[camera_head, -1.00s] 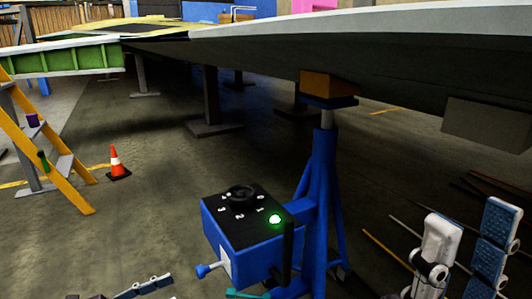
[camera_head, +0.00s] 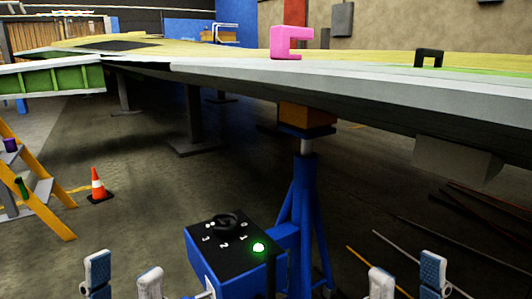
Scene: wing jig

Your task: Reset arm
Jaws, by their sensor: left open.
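My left gripper (camera_head: 123,275) is at the bottom left of the head view, with its two white-and-blue fingers apart and nothing between them. My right gripper (camera_head: 407,277) is at the bottom right, with its two fingers also apart and empty. Both are low in the picture at about the same height, one on each side of the blue control box (camera_head: 222,244). Neither visibly touches anything. My arms behind the grippers are mostly below the frame.
The box has a black dial and a lit green lamp. A blue jack stand (camera_head: 304,215) is under the long wing (camera_head: 300,80). A pink bracket (camera_head: 290,43) and a black one (camera_head: 428,57) are on top. A cone (camera_head: 98,186) and yellow ladder (camera_head: 45,205) stand left.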

